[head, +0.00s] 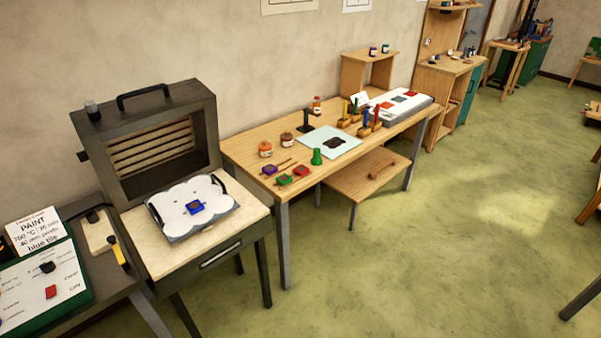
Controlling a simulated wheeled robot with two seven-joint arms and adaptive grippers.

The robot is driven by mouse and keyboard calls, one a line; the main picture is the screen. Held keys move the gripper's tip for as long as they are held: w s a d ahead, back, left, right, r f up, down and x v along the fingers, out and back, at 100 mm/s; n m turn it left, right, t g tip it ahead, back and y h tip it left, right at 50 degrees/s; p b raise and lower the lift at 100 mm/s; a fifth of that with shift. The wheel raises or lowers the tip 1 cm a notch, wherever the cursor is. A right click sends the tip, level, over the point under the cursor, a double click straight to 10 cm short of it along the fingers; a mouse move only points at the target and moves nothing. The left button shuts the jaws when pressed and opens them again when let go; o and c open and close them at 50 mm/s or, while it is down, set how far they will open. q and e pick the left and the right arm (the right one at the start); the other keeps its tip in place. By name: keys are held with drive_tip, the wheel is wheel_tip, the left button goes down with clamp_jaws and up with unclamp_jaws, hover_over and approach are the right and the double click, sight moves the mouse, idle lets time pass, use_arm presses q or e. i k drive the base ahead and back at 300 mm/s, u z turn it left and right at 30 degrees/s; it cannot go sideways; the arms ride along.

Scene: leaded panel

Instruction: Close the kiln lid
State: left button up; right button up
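The kiln lid (150,128) is open. It stands upright at the back of the kiln, with its ribbed inner face showing and a black handle (143,96) on top. The kiln base (165,257) has a pale top surface. A white cloud-shaped tray (180,222) with dark side handles rests on it, slightly tilted in the view. A small blue tile (196,208) lies on the tray. Neither of my grippers is in view.
A control panel (45,290) and a sign reading PAINT (32,232) are left of the kiln. A wooden workbench (240,150) with jars, coloured blocks and a pale sheet stands to the right.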

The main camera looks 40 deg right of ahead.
sight(140, 144)
drive_tip(key=z, duration=0.5)
drive_tip(key=k, duration=1.2)
drive_tip(key=z, duration=1.1)
drive_tip(key=i, duration=3.1)
drive_tip(key=u, duration=1.3)
drive_tip(key=i, duration=0.8)
drive_tip(key=u, duration=1)
